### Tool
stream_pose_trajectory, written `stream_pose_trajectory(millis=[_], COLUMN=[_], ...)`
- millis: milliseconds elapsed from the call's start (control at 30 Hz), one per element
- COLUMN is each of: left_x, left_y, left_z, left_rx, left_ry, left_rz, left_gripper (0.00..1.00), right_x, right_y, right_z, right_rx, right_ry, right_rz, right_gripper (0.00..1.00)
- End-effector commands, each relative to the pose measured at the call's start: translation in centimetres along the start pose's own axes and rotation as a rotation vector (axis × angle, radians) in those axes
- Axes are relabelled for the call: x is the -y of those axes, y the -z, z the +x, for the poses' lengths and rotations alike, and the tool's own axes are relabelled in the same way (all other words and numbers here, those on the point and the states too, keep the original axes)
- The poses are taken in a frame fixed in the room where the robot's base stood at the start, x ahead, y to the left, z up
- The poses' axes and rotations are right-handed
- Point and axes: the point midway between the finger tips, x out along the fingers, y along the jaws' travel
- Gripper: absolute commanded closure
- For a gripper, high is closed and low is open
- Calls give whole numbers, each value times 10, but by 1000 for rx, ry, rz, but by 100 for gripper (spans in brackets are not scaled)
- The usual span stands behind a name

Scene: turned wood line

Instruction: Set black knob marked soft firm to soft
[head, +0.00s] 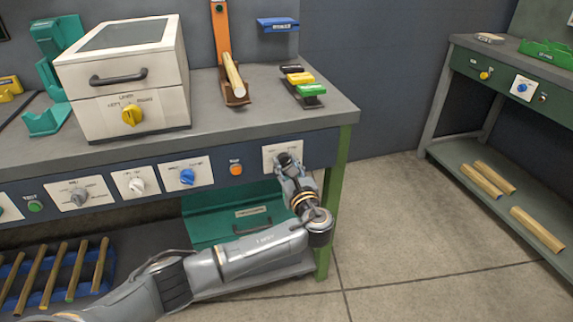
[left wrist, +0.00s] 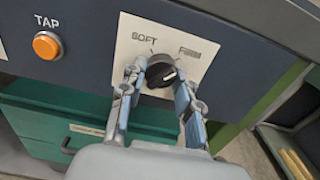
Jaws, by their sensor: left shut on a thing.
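The black knob (left wrist: 161,71) sits on a white plate (left wrist: 190,45) marked SOFT at upper left and FIRM at upper right, seen in the left wrist view. My left gripper (left wrist: 160,78) is shut on the knob, one finger on each side. The knob's light pointer line appears turned toward the right, but part of the knob is hidden by the fingers. In the head view my left gripper (head: 287,163) covers most of the knob at the right end of the bench's front panel. My right gripper is in neither view.
An orange TAP button (left wrist: 46,45) is left of the plate. Other knobs, including a blue one (head: 187,177), line the panel. A green bench leg (head: 336,200) stands just right. A green drawer unit (head: 225,215) is below. Open floor lies between the benches.

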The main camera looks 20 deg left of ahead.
Motion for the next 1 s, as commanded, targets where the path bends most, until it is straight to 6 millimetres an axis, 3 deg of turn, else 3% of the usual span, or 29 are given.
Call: stream_pose_trajectory(millis=[300, 567, 1000], left_x=[1, 2, 2], left_y=[0, 1, 2], left_z=[-1, 0, 0], left_rx=[-3, -2, -1], left_ry=[-1, -1, -2], left_rz=[-271, -519, -938], left_gripper=[99, 99, 99], right_x=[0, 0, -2], right_y=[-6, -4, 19], right_z=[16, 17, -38], right_rx=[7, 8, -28], right_ry=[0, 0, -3], right_rz=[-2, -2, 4], right_gripper=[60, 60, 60])
